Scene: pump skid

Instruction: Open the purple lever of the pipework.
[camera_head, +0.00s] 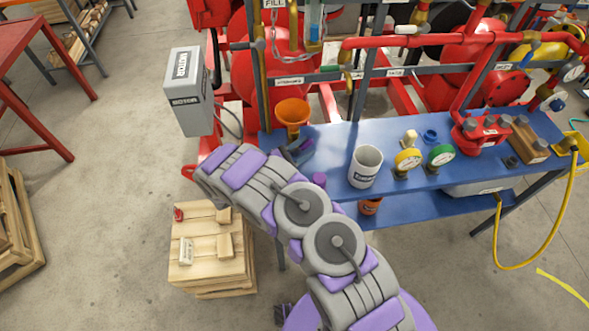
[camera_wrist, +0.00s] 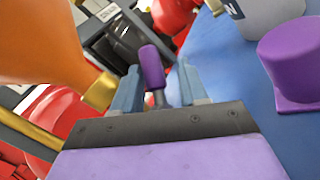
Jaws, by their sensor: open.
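The purple lever (camera_wrist: 152,66) shows in the wrist view as a short purple grip on a thin dark stem. It stands between the two blue-grey fingers of my gripper (camera_wrist: 158,84), which are apart, with a visible gap on each side of it. The lever's base is hidden behind the gripper's dark body. In the head view my gripper (camera_head: 298,150) is at the left end of the blue bench, just below the orange funnel. There I cannot tell the lever apart from my purple and grey gripper.
The orange funnel (camera_head: 292,112) is close to my gripper. A purple cylinder (camera_wrist: 292,62) is at right in the wrist view. Red pipework (camera_head: 430,40) runs behind.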

